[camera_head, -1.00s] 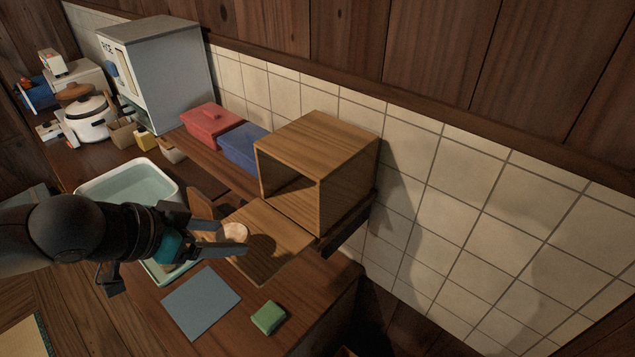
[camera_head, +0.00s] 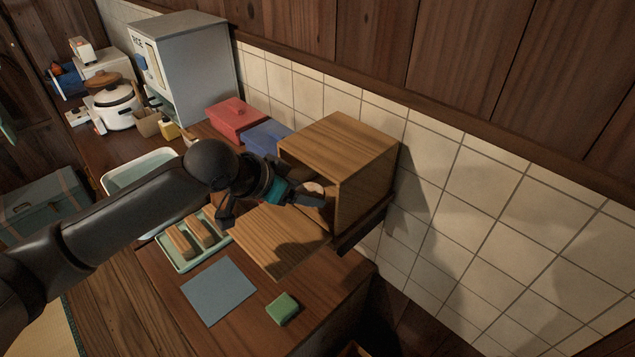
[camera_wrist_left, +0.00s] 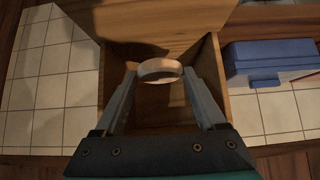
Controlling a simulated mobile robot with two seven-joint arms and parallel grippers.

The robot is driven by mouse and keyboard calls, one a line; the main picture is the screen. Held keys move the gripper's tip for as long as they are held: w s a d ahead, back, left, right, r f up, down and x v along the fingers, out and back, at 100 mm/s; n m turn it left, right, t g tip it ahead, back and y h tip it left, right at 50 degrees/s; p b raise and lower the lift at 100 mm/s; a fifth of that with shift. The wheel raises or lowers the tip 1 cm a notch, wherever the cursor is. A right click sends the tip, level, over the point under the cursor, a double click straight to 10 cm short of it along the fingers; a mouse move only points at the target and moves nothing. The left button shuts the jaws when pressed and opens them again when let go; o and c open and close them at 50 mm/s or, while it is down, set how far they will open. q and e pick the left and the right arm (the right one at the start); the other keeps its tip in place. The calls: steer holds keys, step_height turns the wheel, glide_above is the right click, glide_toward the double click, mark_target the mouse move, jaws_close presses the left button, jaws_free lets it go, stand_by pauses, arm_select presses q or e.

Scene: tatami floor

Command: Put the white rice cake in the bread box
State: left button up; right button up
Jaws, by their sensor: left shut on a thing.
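The white rice cake (camera_head: 313,188) is a pale round disc at the mouth of the wooden bread box (camera_head: 364,188). It also shows in the left wrist view (camera_wrist_left: 160,70), between the fingertips. My left gripper (camera_head: 308,196) is shut on the rice cake and reaches into the box opening; it also shows in the left wrist view (camera_wrist_left: 160,78). The box lid (camera_head: 272,246) is folded down in front, under my left gripper. The wrist view shows the box walls on both sides of the fingers. My right gripper is in neither view.
A green tray (camera_head: 185,265) with brown loaves lies left of the lid. A blue mat (camera_head: 219,290) and green sponge (camera_head: 283,308) lie in front. A blue box (camera_head: 266,137) and red box (camera_head: 235,118) stand beside the bread box. A white basin (camera_head: 137,170) is further left.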

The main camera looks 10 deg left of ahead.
mark_target(316, 187)
arm_select(q)
steer(key=w+d, duration=0.2)
steer(key=w, duration=0.1)
steer(key=shift+w+d+r+p, duration=0.1)
steer(key=shift+w+d+p, duration=0.15)
steer(key=shift+w+p, duration=0.05)
steer(key=shift+f, duration=0.7)
steer(key=shift+s+a+f, duration=0.15)
steer(key=shift+f, duration=0.15)
steer(key=shift+s+f, duration=0.2)
steer(key=shift+f, duration=0.45)
steer(key=o, duration=1.2)
steer(key=shift+c, duration=0.2)
steer(key=shift+o, duration=1.4)
steer(key=shift+w, duration=0.25)
steer(key=shift+s+r, duration=0.1)
steer(key=shift+r, duration=0.05)
